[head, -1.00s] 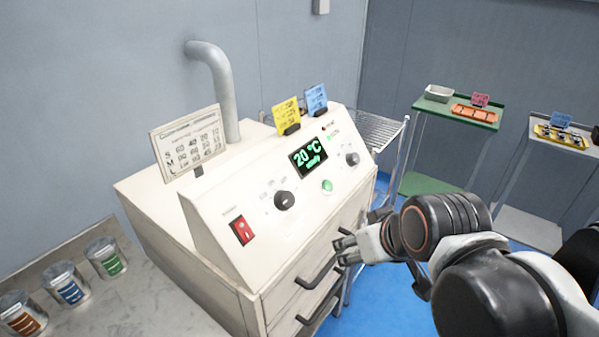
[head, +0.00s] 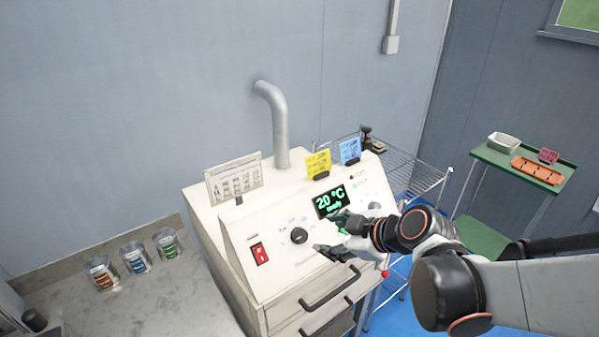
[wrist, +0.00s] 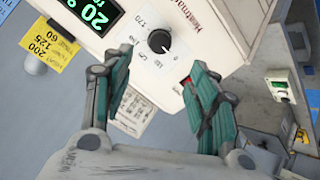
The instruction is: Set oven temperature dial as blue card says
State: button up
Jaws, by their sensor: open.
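The cream oven (head: 290,275) has a black dial (head: 299,235) left of its display (head: 330,201), which reads 20 °C in green. The wrist view shows this dial (wrist: 159,41) with numbers around it, 170 among them. A second dial (head: 375,206) sits at the panel's right, partly behind my arm. The blue card (head: 350,151) stands on the oven top; its writing is too small to read. My gripper (head: 330,232) is open and empty in front of the panel, just right of the left dial. In the wrist view, the dial appears just beyond the open fingertips (wrist: 157,60).
A yellow card (head: 318,164) and a white chart (head: 234,180) stand on the oven. A red switch (head: 259,253) is left of the dial. Drawer handles (head: 328,290) stick out below. Several cans (head: 135,257) stand on the left counter. A wire rack (head: 410,165) is behind right.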

aim_at(303, 236)
jog(key=b+x, duration=0.3)
jog(key=x, duration=0.9)
jog(key=shift+w+a+f, duration=0.1)
jog(key=shift+w+f, duration=0.15)
jog(key=shift+f, duration=0.05)
jog(key=c, duration=1.1)
